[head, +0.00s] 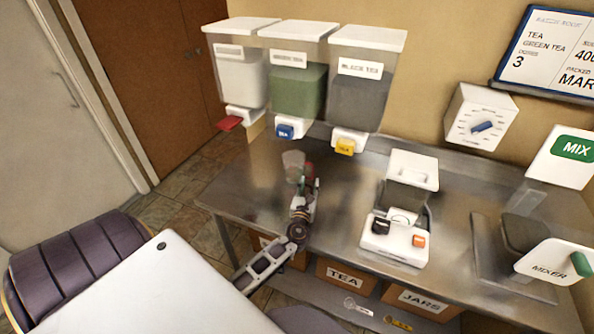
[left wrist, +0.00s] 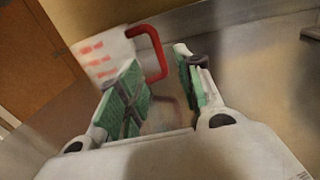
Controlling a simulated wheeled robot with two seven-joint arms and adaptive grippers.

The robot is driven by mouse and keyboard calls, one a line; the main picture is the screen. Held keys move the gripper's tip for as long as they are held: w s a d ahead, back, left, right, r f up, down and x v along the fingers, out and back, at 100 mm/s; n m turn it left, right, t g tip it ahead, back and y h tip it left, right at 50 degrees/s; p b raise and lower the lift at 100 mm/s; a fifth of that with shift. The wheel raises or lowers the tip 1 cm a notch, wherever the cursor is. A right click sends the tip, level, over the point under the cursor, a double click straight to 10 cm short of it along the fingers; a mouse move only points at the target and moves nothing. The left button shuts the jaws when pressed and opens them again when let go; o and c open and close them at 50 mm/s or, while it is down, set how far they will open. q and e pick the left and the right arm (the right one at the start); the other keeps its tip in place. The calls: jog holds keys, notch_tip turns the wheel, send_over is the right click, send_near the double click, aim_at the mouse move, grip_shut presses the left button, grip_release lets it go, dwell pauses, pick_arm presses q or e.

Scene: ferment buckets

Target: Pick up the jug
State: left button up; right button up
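The jug (head: 292,165) is a small clear vessel with a red handle, on the steel table below the dispensers in the head view. In the left wrist view the jug (left wrist: 98,58) shows red markings, and its red handle (left wrist: 160,52) lies between or just beyond my fingertips. My left gripper (head: 307,181) is at the handle side of the jug, partly covering the handle in the head view. In the wrist view its green-padded fingers (left wrist: 158,72) are apart with a gap between them. Contact with the handle cannot be told. My right gripper is not in view.
Three dispensers with red, blue (head: 285,131) and yellow (head: 345,147) taps hang above the table's back. A white machine (head: 395,242) stands to the right, with a mixer (head: 552,262) farther right. Bare steel table (head: 345,205) lies between my left gripper and the machine.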

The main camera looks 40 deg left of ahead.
aim_at(312, 173)
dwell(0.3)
pick_arm(q)
jog(key=shift+w+a+r+p, duration=0.3)
jog(key=shift+w+r+p, duration=0.05)
jog(key=shift+w, duration=0.35)
jog(key=shift+w+a+r+p, duration=0.25)
jog(key=shift+w+r+p, duration=0.05)
jog(key=shift+w, duration=0.4)
jog(key=shift+x, duration=1.1)
jog(key=shift+f, duration=0.15)
grip_shut()
